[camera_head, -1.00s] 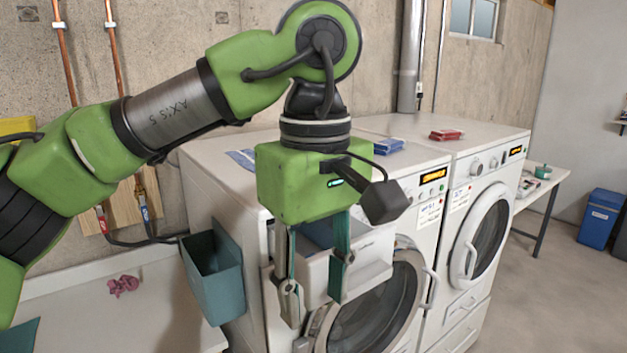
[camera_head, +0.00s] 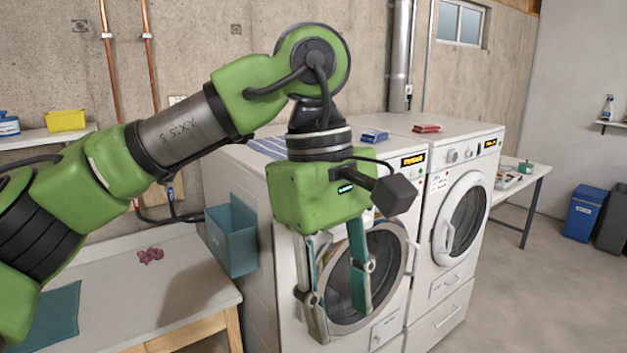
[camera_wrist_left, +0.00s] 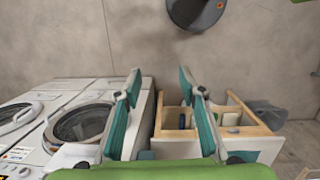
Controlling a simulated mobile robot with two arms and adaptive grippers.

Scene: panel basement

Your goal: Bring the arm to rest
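My left arm comes in from the left in the head view, its green wrist in front of the nearer white washing machine (camera_head: 262,270). My left gripper (camera_head: 340,298) points down and is empty. Its two teal-and-metal fingers stand apart, in front of the machine's round door. The wrist view also shows the spread fingers (camera_wrist_left: 160,80) with nothing between them. The gripper and wrist hide part of the machine's upper front. My right gripper is not in view.
A second washing machine (camera_head: 463,225) stands to the right. A teal bin (camera_head: 232,238) hangs at the nearer machine's left side. A low table (camera_head: 190,285) holds a crumpled pink cloth (camera_head: 150,256). Open floor (camera_head: 540,300) lies at right. The wrist view shows an open wooden-sided compartment (camera_wrist_left: 250,122).

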